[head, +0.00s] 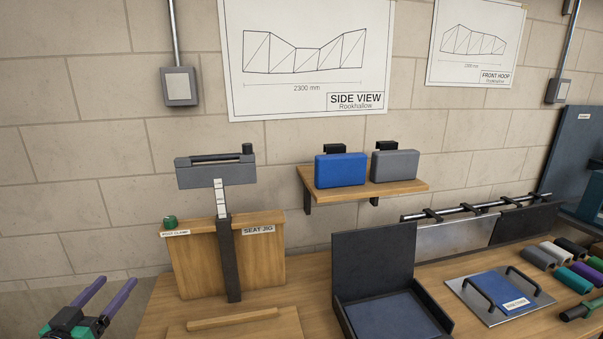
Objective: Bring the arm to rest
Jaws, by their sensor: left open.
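My left gripper (106,298) shows at the bottom left of the head view, with two purple fingers spread apart and nothing between them. Its fingers point up and to the right, left of the wooden seat jig (262,262) and apart from it. The rest of the left arm is cut off by the picture edge. My right gripper does not show.
The wooden bench (300,292) carries an open black case (374,258), a plate with two handles (470,293) and several coloured tubes (570,275). A wall shelf (405,188) holds a blue box (341,170) and a grey box (395,165).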

